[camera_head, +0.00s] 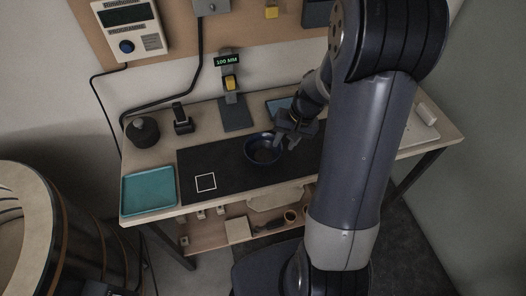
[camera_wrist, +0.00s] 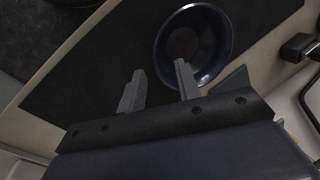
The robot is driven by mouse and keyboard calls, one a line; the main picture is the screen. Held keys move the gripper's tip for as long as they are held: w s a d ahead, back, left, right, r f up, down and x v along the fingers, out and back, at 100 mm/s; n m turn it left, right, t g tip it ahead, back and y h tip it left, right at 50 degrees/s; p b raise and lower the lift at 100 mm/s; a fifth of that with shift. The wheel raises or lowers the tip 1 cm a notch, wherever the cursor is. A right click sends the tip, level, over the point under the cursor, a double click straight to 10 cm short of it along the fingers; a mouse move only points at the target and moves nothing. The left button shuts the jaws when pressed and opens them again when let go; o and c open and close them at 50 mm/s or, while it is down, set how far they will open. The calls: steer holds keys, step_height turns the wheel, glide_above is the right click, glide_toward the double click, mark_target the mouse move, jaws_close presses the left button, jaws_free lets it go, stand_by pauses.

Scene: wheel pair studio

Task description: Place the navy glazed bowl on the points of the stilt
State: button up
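The navy glazed bowl (camera_head: 252,154) sits upright on the black mat, just left of my arm. It also shows in the wrist view (camera_wrist: 221,55), with its dark inside facing up. My gripper (camera_head: 284,139) is at the bowl's right side in the head view. In the wrist view my gripper (camera_wrist: 159,68) has its two fingers spread apart. One fingertip overlaps the bowl's inside and the other is outside it, so the near rim appears between them. I cannot tell whether they touch. I cannot make out the stilt; my arm hides part of the bench.
The black mat (camera_head: 225,162) has a white square outline (camera_head: 206,182) and free room at left. A teal tray (camera_head: 149,190) lies at the bench's left end. Behind stand a dark round pot (camera_head: 143,132), a small black stand (camera_head: 182,120) and a gauge stand (camera_head: 235,112).

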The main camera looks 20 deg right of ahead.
mark_target(281, 149)
steer(key=shift+x, duration=2.3)
steer(key=shift+d, duration=0.1)
steer(key=shift+c, duration=0.2)
jaws_close()
